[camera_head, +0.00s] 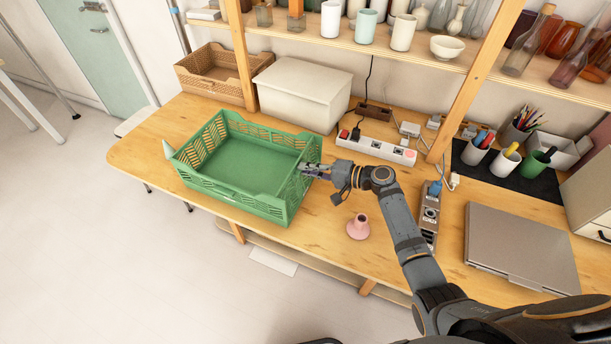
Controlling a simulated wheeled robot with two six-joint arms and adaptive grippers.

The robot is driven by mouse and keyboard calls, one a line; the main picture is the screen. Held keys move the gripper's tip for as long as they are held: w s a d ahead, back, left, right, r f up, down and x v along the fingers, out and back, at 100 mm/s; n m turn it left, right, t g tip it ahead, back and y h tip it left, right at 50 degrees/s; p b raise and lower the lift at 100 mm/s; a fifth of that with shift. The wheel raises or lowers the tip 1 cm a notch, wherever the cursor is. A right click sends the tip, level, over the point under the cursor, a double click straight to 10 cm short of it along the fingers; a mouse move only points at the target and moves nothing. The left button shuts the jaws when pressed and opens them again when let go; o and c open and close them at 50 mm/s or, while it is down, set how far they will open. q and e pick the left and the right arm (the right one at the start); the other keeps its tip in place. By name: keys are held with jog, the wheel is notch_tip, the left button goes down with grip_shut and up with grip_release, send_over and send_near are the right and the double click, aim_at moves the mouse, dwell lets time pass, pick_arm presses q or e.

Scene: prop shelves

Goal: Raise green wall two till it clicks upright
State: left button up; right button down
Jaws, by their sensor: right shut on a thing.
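A green folding crate (232,199) stands on the wooden table at the left, with lattice walls around a green floor. Its right wall (293,193) stands raised at my right gripper; I cannot tell whether it is fully upright or clicked. No label shows which wall is number two. My right gripper (306,169) reaches in from the right and is shut on the upper edge of this right wall. The fingers cover part of the edge. My left gripper is not in view.
A white lidded box (302,92) and a power strip (375,149) are behind. A grey laptop (520,250) lies at the right. Shelf posts rise behind the table.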

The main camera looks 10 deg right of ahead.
jog(key=shift+s+d+f+b, duration=0.35)
jog(key=shift+s+d, duration=0.15)
jog(key=shift+d, duration=0.1)
jog(key=shift+s+d+f+b, duration=0.3)
jog(key=shift+s+d, duration=0.15)
jog(key=shift+d, duration=0.1)
jog(key=c, duration=1.4)
grip_release()
jog(key=shift+c, duration=0.2)
jog(key=shift+w+a+r, duration=0.1)
jog(key=shift+r, duration=0.15)
